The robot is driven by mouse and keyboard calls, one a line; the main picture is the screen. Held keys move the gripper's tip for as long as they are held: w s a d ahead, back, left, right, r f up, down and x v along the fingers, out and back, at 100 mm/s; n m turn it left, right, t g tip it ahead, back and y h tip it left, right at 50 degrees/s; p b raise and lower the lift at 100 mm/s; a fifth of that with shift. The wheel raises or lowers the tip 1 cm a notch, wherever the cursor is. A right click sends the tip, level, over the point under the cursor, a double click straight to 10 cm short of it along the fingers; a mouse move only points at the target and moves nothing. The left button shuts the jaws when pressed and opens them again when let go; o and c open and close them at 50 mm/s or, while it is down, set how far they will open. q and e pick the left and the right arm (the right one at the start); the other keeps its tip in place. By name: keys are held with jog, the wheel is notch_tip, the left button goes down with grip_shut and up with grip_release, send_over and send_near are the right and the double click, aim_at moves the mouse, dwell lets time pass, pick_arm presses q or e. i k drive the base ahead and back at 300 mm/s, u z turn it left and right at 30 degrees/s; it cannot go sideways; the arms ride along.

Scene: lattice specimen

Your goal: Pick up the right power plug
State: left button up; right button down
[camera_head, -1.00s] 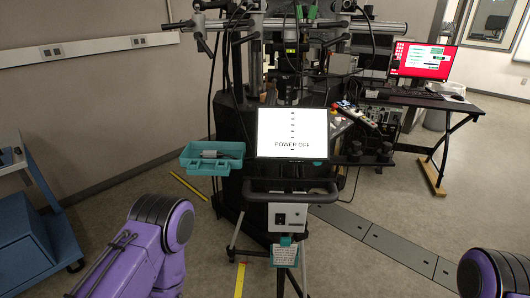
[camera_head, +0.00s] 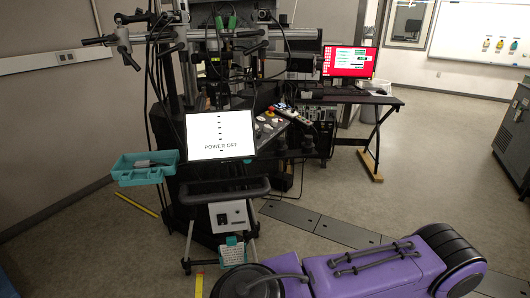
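I cannot make out a power plug for certain. A teal tray (camera_head: 127,177) hangs at the left of the dark machine and holds a small grey item and a dark item, too small to identify. A white box with a dark socket-like patch (camera_head: 228,216) sits below the screen on the stand. A purple arm of mine lies across the bottom right, but its gripper is not visible. Neither of my grippers shows in the view.
A tilted screen reading "POWER OFF" (camera_head: 219,136) stands on a wheeled stand with a black handle (camera_head: 225,192). Behind it is the dark machine with cables. A desk with a red monitor (camera_head: 349,62) stands at the back right. Open floor lies right of the stand.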

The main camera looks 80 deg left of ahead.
aim_at(146, 164)
jog(key=z, duration=0.5)
jog(key=k, duration=2.2)
jog(key=u, duration=1.65)
